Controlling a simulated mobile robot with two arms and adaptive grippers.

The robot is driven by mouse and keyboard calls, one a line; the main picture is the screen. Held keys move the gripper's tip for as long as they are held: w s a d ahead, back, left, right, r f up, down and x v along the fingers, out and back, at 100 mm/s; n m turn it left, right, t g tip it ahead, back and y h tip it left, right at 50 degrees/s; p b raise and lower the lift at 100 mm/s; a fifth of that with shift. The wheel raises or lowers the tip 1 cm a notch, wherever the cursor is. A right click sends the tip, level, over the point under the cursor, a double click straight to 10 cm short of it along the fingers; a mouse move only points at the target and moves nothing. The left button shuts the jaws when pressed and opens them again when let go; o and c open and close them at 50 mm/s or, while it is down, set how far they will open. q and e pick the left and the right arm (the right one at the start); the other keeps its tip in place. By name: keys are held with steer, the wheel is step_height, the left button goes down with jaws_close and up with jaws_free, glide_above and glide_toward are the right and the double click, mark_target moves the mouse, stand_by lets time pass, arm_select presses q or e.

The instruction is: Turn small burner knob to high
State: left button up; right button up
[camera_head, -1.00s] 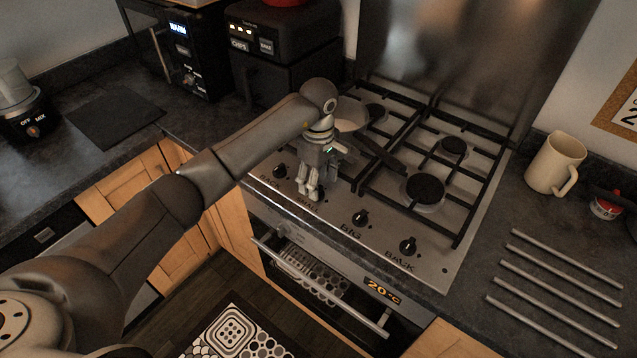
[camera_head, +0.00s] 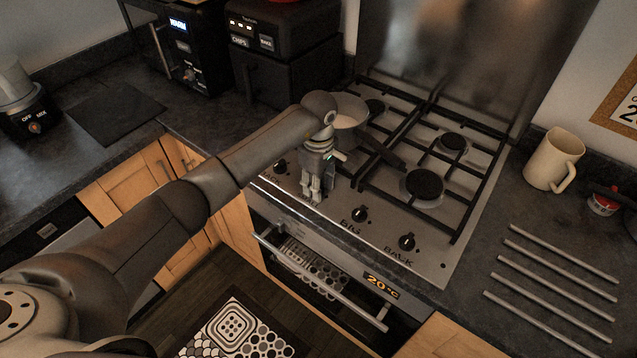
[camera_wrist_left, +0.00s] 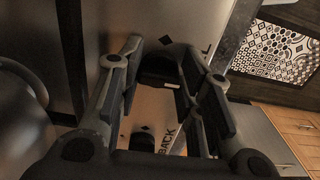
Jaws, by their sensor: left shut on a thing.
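My left gripper (camera_head: 313,197) reaches down to the front control strip of the hob (camera_head: 450,265). Its fingers are around the second knob from the left, which they hide in the head view. In the left wrist view this dark knob (camera_wrist_left: 160,72) sits between the two fingers, and my left gripper (camera_wrist_left: 163,68) is shut on it. The label of the held knob is covered, so its name and setting cannot be read. Other knobs stand on the strip: one at the left (camera_head: 281,167), one marked BIG (camera_head: 360,213) and one marked BACK (camera_head: 407,241). My right gripper is not in view.
Black grates (camera_head: 437,207) cover the hob. An oven handle (camera_head: 320,283) runs below the strip. A cream mug (camera_head: 553,160) and metal rods (camera_head: 553,283) lie on the right counter.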

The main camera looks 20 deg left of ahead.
arm_select(q)
steer(key=shift+f+n+b, duration=0.1)
steer(key=shift+n+b, duration=0.4)
steer(key=shift+b, duration=0.1)
steer(key=shift+w+n+b, duration=0.1)
steer(key=shift+n+b, duration=0.9)
steer(key=shift+n, duration=0.1)
steer(key=n+b, duration=0.2)
steer(key=n, duration=0.2)
steer(key=shift+w+b, duration=0.1)
steer(key=shift+b, duration=0.25)
steer(key=n+b, duration=0.2)
steer(key=n, duration=0.4)
steer(key=shift+a, duration=0.1)
steer(key=shift+w+n+b, duration=0.1)
steer(key=shift+n+b, duration=0.75)
steer(key=shift+n, duration=1.35)
steer(key=o, duration=1)
